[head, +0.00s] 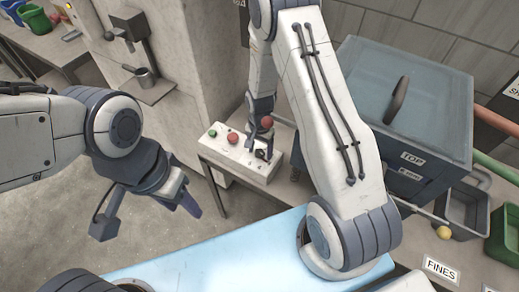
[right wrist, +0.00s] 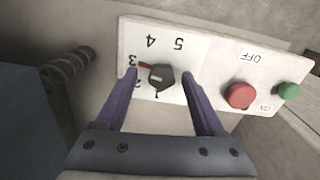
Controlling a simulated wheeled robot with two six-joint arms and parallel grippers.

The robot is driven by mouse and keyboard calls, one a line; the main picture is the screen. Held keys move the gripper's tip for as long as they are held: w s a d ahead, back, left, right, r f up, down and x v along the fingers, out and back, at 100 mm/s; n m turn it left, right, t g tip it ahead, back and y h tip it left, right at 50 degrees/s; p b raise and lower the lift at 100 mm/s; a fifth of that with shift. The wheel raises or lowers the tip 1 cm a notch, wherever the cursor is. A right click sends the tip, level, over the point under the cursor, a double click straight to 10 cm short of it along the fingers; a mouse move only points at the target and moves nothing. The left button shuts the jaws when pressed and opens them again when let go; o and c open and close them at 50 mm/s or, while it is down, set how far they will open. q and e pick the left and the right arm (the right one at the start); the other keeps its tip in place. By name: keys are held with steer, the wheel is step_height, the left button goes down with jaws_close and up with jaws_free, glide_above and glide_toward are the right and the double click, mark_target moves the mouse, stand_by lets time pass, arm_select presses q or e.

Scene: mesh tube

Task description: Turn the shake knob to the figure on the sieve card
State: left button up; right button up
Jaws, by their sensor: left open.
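The shake knob (right wrist: 161,78) is dark, with a red pointer toward the 3 on a white panel (right wrist: 215,50) numbered 1 to 5, upside down in the right wrist view. My right gripper (right wrist: 159,76) is open, its fingers on either side of the knob with gaps visible. In the head view the right gripper (head: 262,148) is over the right end of the control box (head: 235,165) and hides the knob. My left gripper (head: 147,214) is open and empty above the floor at left. I cannot make out a sieve card figure.
The box has a red button (head: 232,138) and a green button (head: 212,133). A red ball (head: 267,121) shows beside my right wrist. A blue lidded machine (head: 400,95) labelled TOP stands right. A FINES label (head: 441,270) and a yellow ball (head: 444,232) are lower right.

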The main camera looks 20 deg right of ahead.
mark_target(260, 153)
step_height(260, 153, up, 10)
steer(key=b, duration=0.1)
steer(key=shift+r, duration=0.25)
stand_by(0.6)
